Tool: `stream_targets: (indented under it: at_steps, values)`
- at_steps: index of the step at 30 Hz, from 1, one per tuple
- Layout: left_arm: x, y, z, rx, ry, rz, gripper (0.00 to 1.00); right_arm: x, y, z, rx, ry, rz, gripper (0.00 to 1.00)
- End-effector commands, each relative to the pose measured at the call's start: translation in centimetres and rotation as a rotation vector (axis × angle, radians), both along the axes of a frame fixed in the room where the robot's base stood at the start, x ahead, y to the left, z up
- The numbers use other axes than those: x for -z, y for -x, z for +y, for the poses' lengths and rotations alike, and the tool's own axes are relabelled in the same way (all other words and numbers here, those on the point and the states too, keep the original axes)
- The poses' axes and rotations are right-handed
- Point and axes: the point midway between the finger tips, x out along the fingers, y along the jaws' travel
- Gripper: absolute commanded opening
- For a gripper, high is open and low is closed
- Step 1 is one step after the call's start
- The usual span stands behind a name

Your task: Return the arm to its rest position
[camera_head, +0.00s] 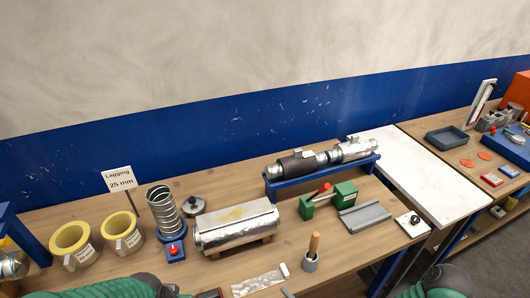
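My green left arm (105,288) crosses the bottom left edge, low in front of the workbench. My green right arm (440,282) shows at the bottom right, in front of the bench edge. The fingers of both grippers are outside the picture, so I cannot see what they hold, if anything.
The wooden bench holds yellow lagging rings (72,243), a wire spiral (165,212), a foil-covered duct (236,228), a green clamp (328,198) and a pipe assembly (320,160) on a blue stand. A white board (420,175) leads to a second bench.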

Motion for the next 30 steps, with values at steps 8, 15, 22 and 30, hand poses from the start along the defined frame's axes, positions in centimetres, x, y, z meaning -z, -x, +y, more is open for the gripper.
stream_targets:
  at_steps: [8, 15, 22, 30]
  values:
    - [1.8, 0.0, 0.0, 0.000, 0.000, 0.000, 0.36, 4.9, 1.3, -7.0, -0.094, 0.356, 0.489, 0.46]
    - [3.2, 0.0, 0.0, 0.000, 0.000, 0.000, 0.36, -2.1, 3.0, -14.9, 0.314, 0.423, 0.858, 0.46]
    - [3.9, 0.0, 0.0, 0.000, 0.000, 0.000, 0.36, -8.4, 7.1, -15.0, 0.601, 0.226, 1.051, 0.46]
    - [3.9, 0.0, 0.0, 0.000, 0.000, 0.000, 0.36, -8.4, 7.1, -15.0, 0.601, 0.226, 1.051, 0.46]
